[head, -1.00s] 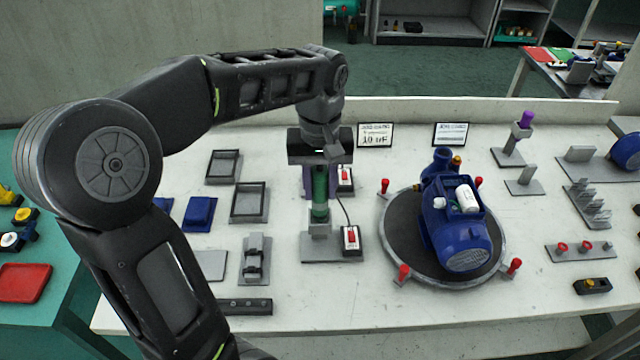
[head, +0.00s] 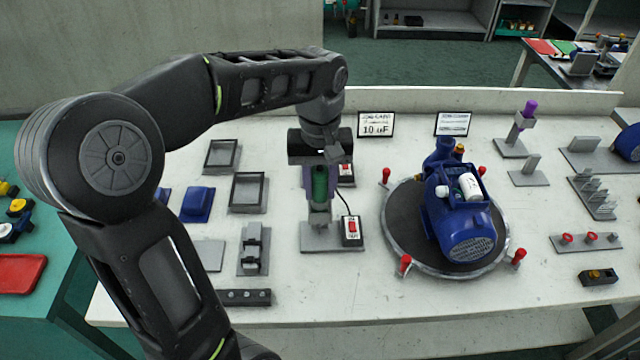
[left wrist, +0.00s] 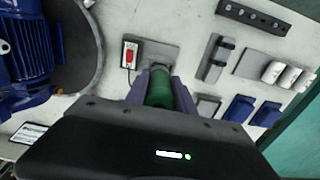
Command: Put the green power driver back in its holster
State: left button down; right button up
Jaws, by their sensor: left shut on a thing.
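My left gripper (head: 320,184) is shut on the green power driver (head: 319,186), which is upright between its fingers. In the left wrist view the driver (left wrist: 159,90) shows between the two purple-grey fingers (left wrist: 160,84). The grey holster stand (head: 318,238) is directly below the driver, and its base plate also shows in the left wrist view (left wrist: 158,54). The driver's lower end is at the holster's top; the fingers and driver hide how deep it sits. My right gripper is not in view.
A blue pump (head: 458,205) sits on a round turntable (head: 405,240) with red-topped posts, right of the holster. A red-switch box (head: 351,231) stands beside the holster. Grey trays (head: 248,193) and a blue block (head: 197,204) lie to the left.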

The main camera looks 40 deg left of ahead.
aim_at(320, 171)
pick_arm(q)
jog(key=c, duration=1)
grip_release()
jog(key=shift+r, duration=0.15)
jog(key=shift+r+p, duration=2.45)
jog(key=shift+r, duration=0.45)
